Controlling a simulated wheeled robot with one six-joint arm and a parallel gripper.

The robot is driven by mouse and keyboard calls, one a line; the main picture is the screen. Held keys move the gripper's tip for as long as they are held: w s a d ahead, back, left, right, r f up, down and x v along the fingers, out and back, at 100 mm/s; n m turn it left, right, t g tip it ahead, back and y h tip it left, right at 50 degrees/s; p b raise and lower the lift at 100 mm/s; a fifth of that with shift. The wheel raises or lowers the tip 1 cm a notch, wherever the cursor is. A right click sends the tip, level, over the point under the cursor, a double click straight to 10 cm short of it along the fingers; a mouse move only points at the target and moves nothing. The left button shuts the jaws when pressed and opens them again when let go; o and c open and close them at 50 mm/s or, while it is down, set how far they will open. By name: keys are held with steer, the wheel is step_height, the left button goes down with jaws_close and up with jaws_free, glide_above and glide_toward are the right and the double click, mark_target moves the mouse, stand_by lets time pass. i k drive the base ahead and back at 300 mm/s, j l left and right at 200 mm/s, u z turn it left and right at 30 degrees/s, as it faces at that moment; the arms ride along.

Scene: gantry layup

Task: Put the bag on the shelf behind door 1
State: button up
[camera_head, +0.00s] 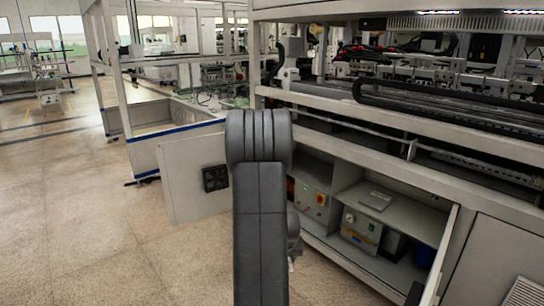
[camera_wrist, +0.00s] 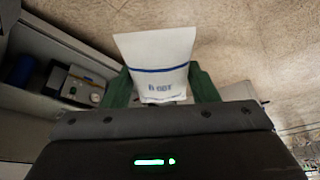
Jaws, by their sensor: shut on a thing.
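In the wrist view, a white bag (camera_wrist: 155,52) with a blue stripe and dark print is held between the green fingers of my gripper (camera_wrist: 160,80). The gripper is shut on the bag's lower end. In the head view, my arm hides the bag and nearly all of the gripper. An open cabinet has a shelf (camera_head: 407,216) with a flat grey item (camera_head: 376,200) on it. One door (camera_head: 184,188) stands open at the left and another door (camera_head: 441,262) stands open at the right. I cannot read a door number on either.
A control box with buttons (camera_head: 311,199) sits in the left compartment. The machine's frame overhangs the cabinet. The floor (camera_head: 80,220) at left is clear.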

mark_target(311, 178)
steer(key=i, duration=1.75)
